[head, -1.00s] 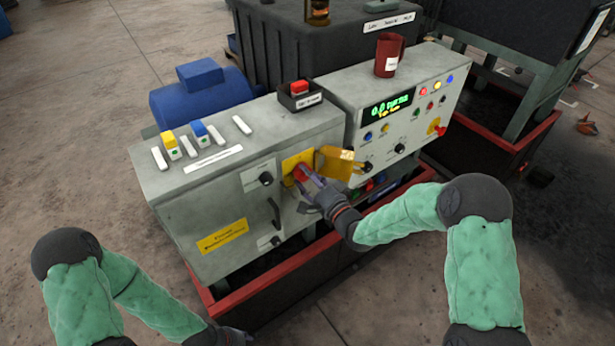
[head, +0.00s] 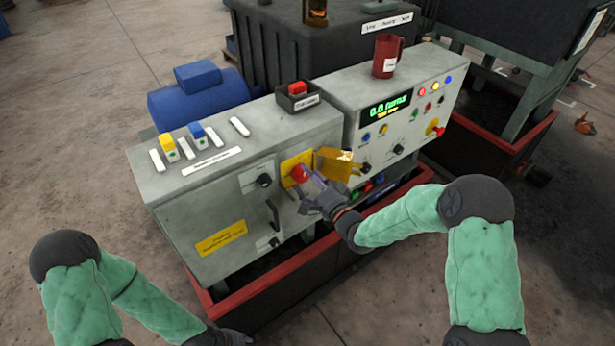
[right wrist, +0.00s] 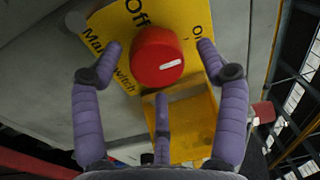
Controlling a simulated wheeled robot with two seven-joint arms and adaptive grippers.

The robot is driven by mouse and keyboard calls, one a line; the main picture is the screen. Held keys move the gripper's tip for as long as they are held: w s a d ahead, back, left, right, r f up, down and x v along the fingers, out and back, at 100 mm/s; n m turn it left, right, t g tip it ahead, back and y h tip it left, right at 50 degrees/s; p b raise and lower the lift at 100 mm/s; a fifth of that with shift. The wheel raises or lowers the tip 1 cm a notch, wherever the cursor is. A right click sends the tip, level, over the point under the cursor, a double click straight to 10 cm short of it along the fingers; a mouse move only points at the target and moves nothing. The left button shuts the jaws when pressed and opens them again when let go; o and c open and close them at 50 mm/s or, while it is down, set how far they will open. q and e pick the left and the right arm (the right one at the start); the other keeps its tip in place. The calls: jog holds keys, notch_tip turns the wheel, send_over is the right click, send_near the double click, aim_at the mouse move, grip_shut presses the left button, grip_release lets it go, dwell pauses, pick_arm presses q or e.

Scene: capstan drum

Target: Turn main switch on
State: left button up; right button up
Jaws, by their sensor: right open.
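The main switch is a red round knob (head: 299,174) with a small white mark, on a yellow plate (head: 288,163) on the front of the grey cabinet. In the right wrist view the knob (right wrist: 157,56) sits in front of my right gripper, and the plate (right wrist: 193,14) reads "Main switch" and "Off". My right gripper (head: 313,189) is open; its purple fingers (right wrist: 160,75) stand apart on both sides of the knob, without clear contact. A yellow flap (head: 336,162) stands open beside the knob. My left gripper (head: 218,337) is low at the bottom edge, mostly cut off.
The control panel (head: 372,150) right of the switch has a lit green display, lamps, small knobs and a red-yellow button. A red mug (head: 387,55) and a small black box (head: 297,98) stand on top. A red-rimmed base (head: 290,262) runs below the cabinet.

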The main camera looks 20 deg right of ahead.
jog(key=v, duration=1.1)
jog(key=shift+s, duration=0.2)
jog(key=s+a+f+n+g+h, duration=0.15)
jog(key=f+g, duration=0.25)
jog(key=f, duration=0.5)
jog(key=s+a+f+n+g+h, duration=0.1)
jog(key=a+f+n+g, duration=0.15)
jog(key=f, duration=0.75)
jog(key=s+a+f+n+g, duration=0.2)
jog(key=s+a+f+g, duration=0.2)
jog(key=s, duration=0.4)
jog(key=s+a+f+n+g, duration=0.3)
jog(key=s+f+g, duration=0.3)
jog(key=s+f, duration=0.3)
jog(key=shift+s+a+f+n+g, duration=0.3)
jog(key=shift+s+a+g, duration=0.05)
jog(key=shift+a, duration=0.1)
